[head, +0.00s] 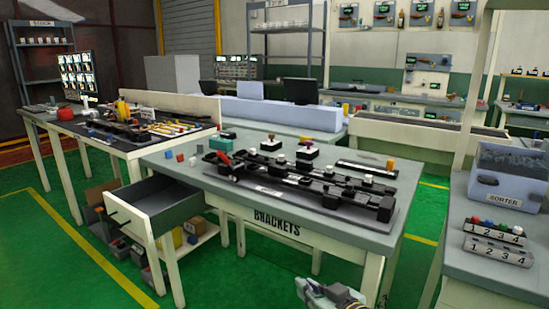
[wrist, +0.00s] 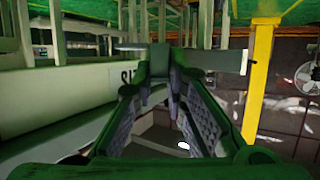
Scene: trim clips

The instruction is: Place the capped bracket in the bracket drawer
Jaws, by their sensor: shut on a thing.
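My gripper (head: 338,293) is low at the bottom edge of the head view, in front of the brackets table and right of its drawer. In the wrist view its two padded fingers (wrist: 162,62) converge and are shut on a small dark piece (wrist: 160,57), likely the bracket. That piece is shadowed, and I cannot make out a cap. The bracket drawer (head: 187,208) is pulled open at the left end of the table marked BRACKETS (head: 277,222). The part of its inside that shows looks empty. My gripper is apart from the drawer.
A black fixture (head: 310,180) and several small coloured blocks stand on the brackets table. A right-hand bench carries a sorter bin (head: 505,177) and a numbered rack (head: 496,242). Shelves with boxes sit below the drawer. Green floor (head: 235,285) is clear between drawer and gripper.

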